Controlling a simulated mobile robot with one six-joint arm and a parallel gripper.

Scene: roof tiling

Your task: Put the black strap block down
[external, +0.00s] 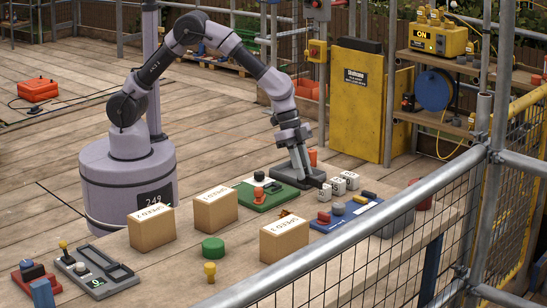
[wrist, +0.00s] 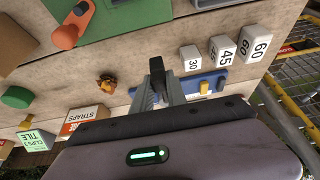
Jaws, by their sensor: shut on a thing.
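My gripper (external: 304,172) points down over the table and is shut on the black strap block (external: 314,179). In the wrist view the dark block (wrist: 157,67) stands out between the fingertips of my gripper (wrist: 160,86). The block is just right of the green tray (external: 281,202) and left of the white numbered blocks. I cannot tell whether its underside touches the table (external: 240,238). The blue tray (external: 319,226) is in front and to the right, with red, grey and yellow pieces on it.
White blocks (external: 338,186) marked 30, 45 and 60 stand close to the right. Cardboard boxes (external: 284,240), a green cylinder (external: 213,248) and a yellow peg (external: 210,271) stand nearer the front. A small orange-brown object (wrist: 106,82) lies left of my gripper. A metal rail (external: 400,199) crosses the foreground.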

